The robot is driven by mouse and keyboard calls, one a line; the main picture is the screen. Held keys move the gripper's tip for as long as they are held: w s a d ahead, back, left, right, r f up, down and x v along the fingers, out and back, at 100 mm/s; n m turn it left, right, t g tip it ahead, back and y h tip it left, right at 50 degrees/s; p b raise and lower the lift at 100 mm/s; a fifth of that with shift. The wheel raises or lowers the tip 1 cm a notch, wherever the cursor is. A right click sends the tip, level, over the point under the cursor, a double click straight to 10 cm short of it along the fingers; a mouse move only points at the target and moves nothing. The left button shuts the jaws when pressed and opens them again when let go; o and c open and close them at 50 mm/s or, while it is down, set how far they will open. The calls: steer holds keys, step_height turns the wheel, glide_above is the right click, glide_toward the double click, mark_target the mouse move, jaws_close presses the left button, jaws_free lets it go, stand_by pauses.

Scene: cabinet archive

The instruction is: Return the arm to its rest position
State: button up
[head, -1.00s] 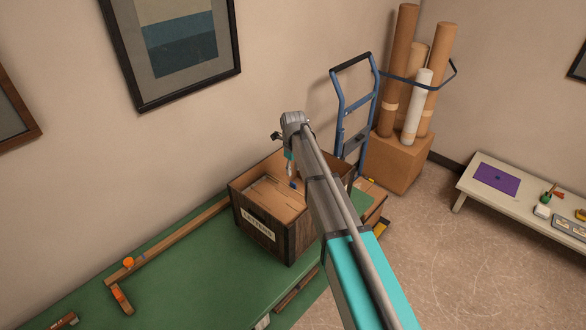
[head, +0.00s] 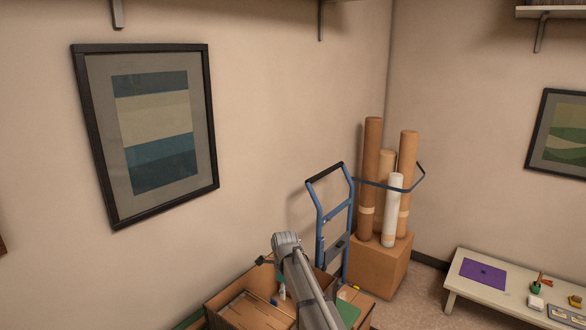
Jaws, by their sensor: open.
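My gripper (head: 280,294) hangs below the wrist, over the box, and is small and partly hidden by my own arm. It is open, and I see nothing held in it. Whether its tips touch anything in the box is too small to tell.
A blue hand truck (head: 320,235) and a cardboard box (head: 385,268) with upright tubes stand behind. A low white table (head: 463,292) with small items is at right. A framed picture (head: 90,130) hangs at left.

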steer(key=s+d+n, duration=1.9)
steer(key=s+n, duration=0.3)
steer(key=s, duration=0.1)
steer(key=shift+d, duration=0.4)
stand_by(0.4)
